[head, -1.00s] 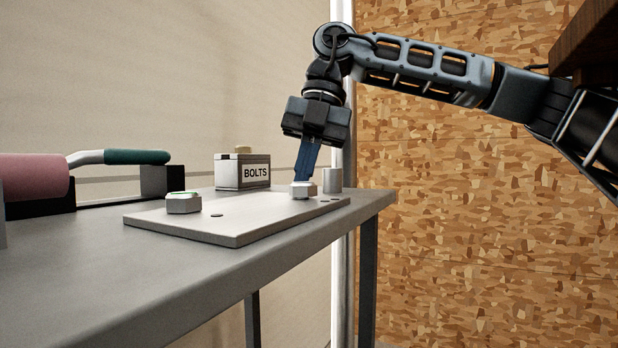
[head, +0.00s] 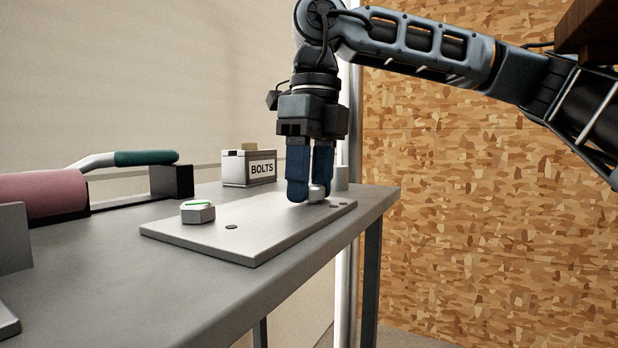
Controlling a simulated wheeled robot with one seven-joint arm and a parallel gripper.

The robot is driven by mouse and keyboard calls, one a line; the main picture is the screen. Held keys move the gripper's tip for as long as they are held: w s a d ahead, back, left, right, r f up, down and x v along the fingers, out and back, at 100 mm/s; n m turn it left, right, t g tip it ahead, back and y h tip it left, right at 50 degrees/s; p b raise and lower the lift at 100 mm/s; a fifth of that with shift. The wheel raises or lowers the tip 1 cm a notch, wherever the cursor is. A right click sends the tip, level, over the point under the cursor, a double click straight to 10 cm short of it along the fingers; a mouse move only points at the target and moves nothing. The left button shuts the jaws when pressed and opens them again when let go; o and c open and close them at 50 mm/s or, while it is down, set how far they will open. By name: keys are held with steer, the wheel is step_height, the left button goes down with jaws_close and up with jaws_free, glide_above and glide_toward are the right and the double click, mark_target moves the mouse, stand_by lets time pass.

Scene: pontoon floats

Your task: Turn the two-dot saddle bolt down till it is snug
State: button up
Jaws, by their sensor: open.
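A metal plate (head: 250,238) lies on the grey bench. Near its far right end is a pale hex bolt (head: 317,193), partly hidden by a finger of my gripper. Two small dark dots (head: 337,205) on the plate lie just right of it, so it appears to be the two-dot bolt. Another hex bolt (head: 197,212), with a green mark on top, stands near the left end beside a single dark dot (head: 231,227). My gripper (head: 309,196) points down, open, with its blue fingers low around or beside the right bolt. I cannot tell whether they touch it.
A grey box labelled BOLTS (head: 249,168) stands behind the plate. A grey cylinder (head: 341,178) stands close behind the right bolt. A pink roller (head: 43,194) and a green-handled tool (head: 146,158) lie at the back left. The bench front (head: 250,290) is clear.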

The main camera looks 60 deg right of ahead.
steer(key=shift+s+a+n+g+h, duration=0.3)
steer(key=shift+a+n, duration=0.1)
steer(key=shift+n, duration=0.4)
steer(key=shift+d+r+n+p, duration=0.15)
steer(key=shift+n+p, duration=0.35)
steer(key=shift+n, duration=0.3)
steer(key=n+p, duration=0.1)
steer(key=n, duration=0.3)
steer(key=shift+d, duration=0.1)
steer(key=n, duration=0.6)
steer(key=shift+w+n, duration=0.15)
steer(key=shift+n, duration=0.15)
steer(key=n, duration=1.1)
steer(key=shift+n, duration=0.3)
steer(key=shift+r, duration=0.2)
